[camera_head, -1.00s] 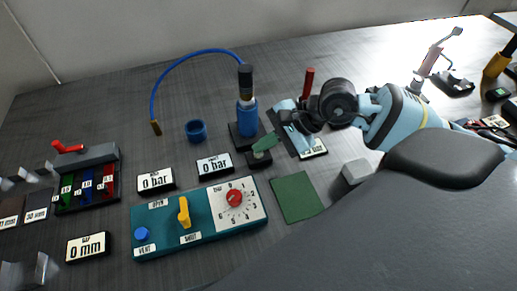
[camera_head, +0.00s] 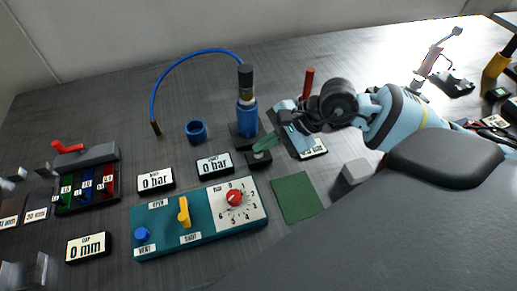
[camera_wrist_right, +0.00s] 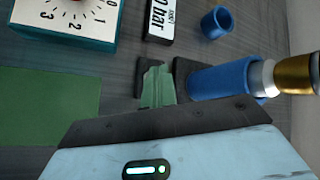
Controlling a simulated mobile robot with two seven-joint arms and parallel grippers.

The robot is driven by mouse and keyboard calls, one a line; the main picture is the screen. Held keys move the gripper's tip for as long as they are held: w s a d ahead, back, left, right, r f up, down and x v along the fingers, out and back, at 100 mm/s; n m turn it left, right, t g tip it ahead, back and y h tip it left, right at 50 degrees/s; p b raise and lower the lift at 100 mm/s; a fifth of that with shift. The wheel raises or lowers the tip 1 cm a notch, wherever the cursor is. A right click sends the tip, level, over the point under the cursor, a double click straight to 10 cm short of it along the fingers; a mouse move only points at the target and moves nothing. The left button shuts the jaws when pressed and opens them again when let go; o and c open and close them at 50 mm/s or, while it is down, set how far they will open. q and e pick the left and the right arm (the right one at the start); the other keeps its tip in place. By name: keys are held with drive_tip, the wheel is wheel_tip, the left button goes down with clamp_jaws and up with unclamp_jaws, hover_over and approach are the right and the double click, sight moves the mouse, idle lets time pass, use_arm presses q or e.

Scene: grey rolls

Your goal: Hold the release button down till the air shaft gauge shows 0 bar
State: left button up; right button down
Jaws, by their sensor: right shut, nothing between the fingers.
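The shaft gauge (camera_head: 214,164) reads 0 bar in the head view; its edge also shows in the right wrist view (camera_wrist_right: 160,18). The blue air shaft (camera_head: 246,118) stands upright in a dark holder, with a brass band and black top. A small dark block (camera_head: 258,161) sits beside the holder, and the release button there is hidden. My right gripper (camera_head: 262,146) is shut and empty, its green fingertips at this block, seemingly on its top. The right wrist view shows the fingers (camera_wrist_right: 157,86) over the block; contact is hard to tell. My left gripper is out of view.
A teal panel (camera_head: 160,246) with a blue vent button, yellow lever and red dial lies in front. A second gauge (camera_head: 155,180) also reads 0 bar. A blue ring (camera_head: 196,131), a hose (camera_head: 190,54) and a green mat (camera_head: 297,197) are nearby.

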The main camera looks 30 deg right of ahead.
sight(263, 154)
drive_tip(key=shift+r, duration=0.15)
idle(0.4)
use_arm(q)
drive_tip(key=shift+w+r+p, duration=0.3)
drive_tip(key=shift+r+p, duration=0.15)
use_arm(e)
drive_tip(key=shift+r, duration=0.8)
